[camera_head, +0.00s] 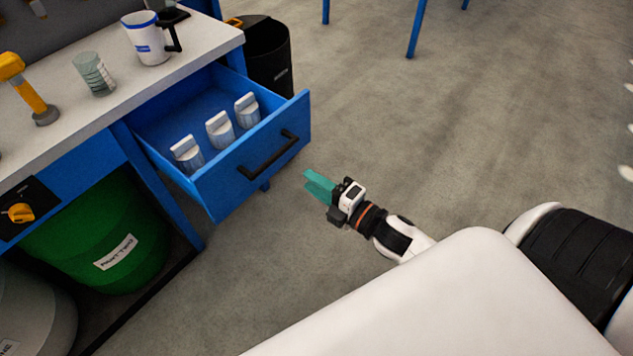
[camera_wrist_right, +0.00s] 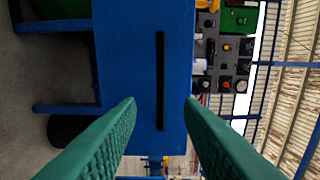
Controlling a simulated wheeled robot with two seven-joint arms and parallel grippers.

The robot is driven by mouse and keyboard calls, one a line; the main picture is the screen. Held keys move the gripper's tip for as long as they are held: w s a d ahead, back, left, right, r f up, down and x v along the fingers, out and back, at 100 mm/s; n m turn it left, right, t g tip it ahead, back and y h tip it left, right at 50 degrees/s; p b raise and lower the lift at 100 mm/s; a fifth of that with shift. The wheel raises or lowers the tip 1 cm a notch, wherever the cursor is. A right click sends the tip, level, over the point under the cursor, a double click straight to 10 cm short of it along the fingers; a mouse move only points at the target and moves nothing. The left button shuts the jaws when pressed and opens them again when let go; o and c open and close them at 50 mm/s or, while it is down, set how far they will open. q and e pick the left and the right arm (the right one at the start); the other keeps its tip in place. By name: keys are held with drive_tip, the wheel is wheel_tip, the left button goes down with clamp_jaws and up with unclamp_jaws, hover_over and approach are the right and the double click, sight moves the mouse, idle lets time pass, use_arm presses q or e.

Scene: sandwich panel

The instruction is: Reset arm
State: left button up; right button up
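My right gripper (camera_head: 318,186) has green fingers and is out in front of the open blue drawer, apart from its handle. In the right wrist view its two fingers (camera_wrist_right: 160,103) stand apart with nothing between them, so it is open. The blue drawer (camera_head: 207,197) is pulled out of the workbench and holds three white-and-grey containers (camera_head: 219,129). Its black handle (camera_head: 268,155) also shows upright in the right wrist view (camera_wrist_right: 160,80), beyond the fingers. My left gripper is in neither view.
The white benchtop (camera_head: 130,87) carries a white-and-blue mug (camera_head: 148,40), a ribbed grey cup (camera_head: 94,74) and a yellow-handled tool (camera_head: 30,92). A green drum (camera_head: 90,225) stands under the bench. A black bin (camera_head: 268,60) stands behind the drawer.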

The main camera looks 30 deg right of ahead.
idle(0.6)
